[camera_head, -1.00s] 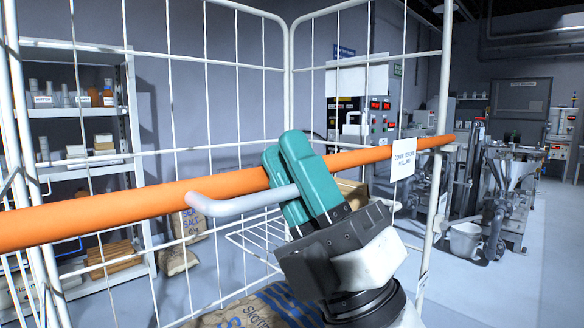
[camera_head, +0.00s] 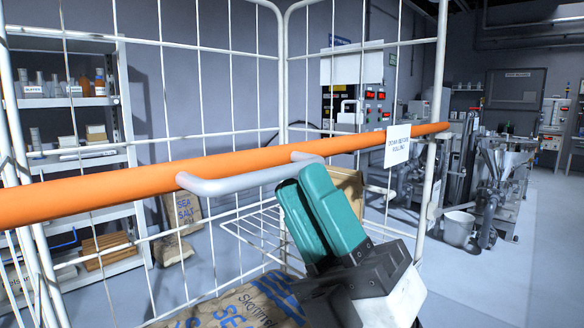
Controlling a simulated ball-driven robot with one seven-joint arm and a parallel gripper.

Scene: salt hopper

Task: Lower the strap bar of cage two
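The orange strap bar (camera_head: 110,188) runs across the white wire cage (camera_head: 283,75) from the left edge to the right post, rising slightly to the right in the picture. A grey bent handle (camera_head: 235,183) stands out from its near side. My gripper (camera_head: 305,182), with two teal fingers, points up from the lower right. Its fingertips are at the lower edge of the handle's right end. The handle is not visibly enclosed by them. Whether they touch it, and any gap between the fingers, is unclear. No cage number is legible.
A white sign (camera_head: 397,146) hangs at the bar's right end. Printed salt sacks (camera_head: 240,305) lie low in the cage, below my gripper. Shelves (camera_head: 70,103) stand behind at left. Machinery (camera_head: 497,175) and a white bucket (camera_head: 459,228) stand outside at right, with clear floor beyond.

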